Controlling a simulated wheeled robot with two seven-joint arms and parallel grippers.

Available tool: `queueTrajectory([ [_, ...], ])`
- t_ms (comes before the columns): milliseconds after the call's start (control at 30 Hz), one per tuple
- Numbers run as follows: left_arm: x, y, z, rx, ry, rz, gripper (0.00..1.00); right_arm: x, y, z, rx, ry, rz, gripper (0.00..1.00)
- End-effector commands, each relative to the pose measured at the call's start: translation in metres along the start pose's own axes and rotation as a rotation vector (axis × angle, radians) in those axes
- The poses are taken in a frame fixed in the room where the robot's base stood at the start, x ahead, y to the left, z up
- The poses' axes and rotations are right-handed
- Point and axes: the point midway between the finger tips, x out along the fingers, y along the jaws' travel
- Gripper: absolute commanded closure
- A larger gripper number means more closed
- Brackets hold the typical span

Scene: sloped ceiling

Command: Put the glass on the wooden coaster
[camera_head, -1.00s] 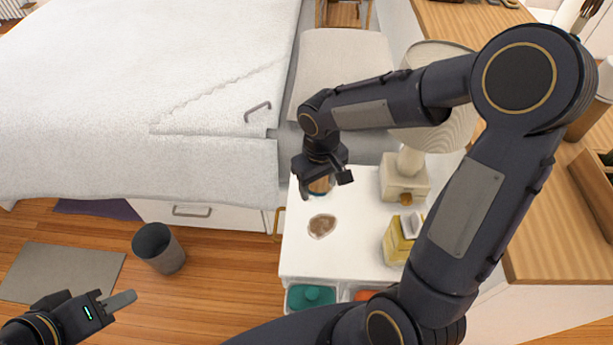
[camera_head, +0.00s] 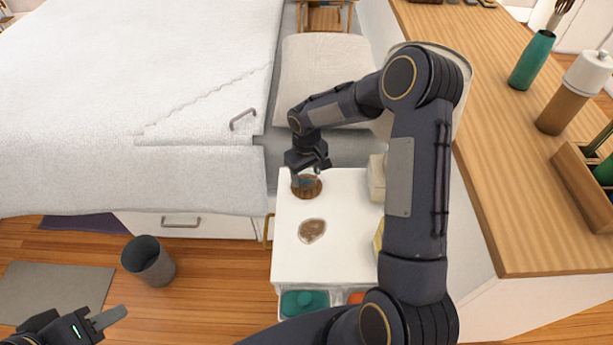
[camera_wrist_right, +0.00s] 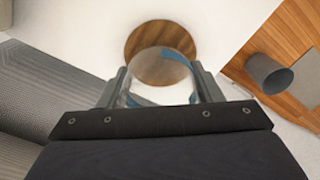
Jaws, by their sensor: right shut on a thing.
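The round wooden coaster (camera_head: 312,191) lies on the white bedside table (camera_head: 345,205), near its back left; it also shows in the right wrist view (camera_wrist_right: 150,35). My right gripper (camera_head: 305,174) is over the coaster, pointing down. In the right wrist view its fingers (camera_wrist_right: 160,88) are shut on the clear glass (camera_wrist_right: 150,68), which has a bluish band. The glass overlaps the coaster there; I cannot tell whether it touches it. In the head view the glass is hardly visible. My left gripper (camera_head: 106,318) is at the lower left, away from the table; its opening is unclear.
A lamp, mostly hidden by my right arm, stands at the table's right. The bed (camera_head: 120,90) borders the table's left. A grey bin (camera_head: 148,261) stands on the floor.

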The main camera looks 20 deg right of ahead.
Motion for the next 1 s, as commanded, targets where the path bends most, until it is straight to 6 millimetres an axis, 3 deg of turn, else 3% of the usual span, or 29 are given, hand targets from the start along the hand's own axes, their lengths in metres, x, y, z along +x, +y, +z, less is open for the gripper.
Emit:
queueTrajectory([
  [100, 0.001, -0.001, 0.001, 0.000, 0.000, 0.000, 0.64, 0.015, 0.000, 0.001, 0.000, -0.001, 0.000, 0.69],
  [467, 0.005, -0.002, 0.002, 0.000, 0.000, 0.000, 0.64, 0.019, 0.000, 0.000, 0.000, 0.001, 0.001, 0.69],
  [500, 0.004, -0.002, 0.002, 0.000, 0.000, 0.000, 0.64, 0.018, 0.000, 0.000, 0.000, 0.000, 0.001, 0.37],
  [633, 0.003, -0.002, 0.002, 0.000, 0.000, 0.000, 0.64, 0.018, 0.000, 0.001, 0.000, 0.000, 0.000, 0.20],
  [1000, -0.001, 0.001, -0.001, 0.000, 0.000, 0.000, 0.64, 0.011, 0.000, 0.000, 0.001, 0.001, 0.000, 0.20],
])
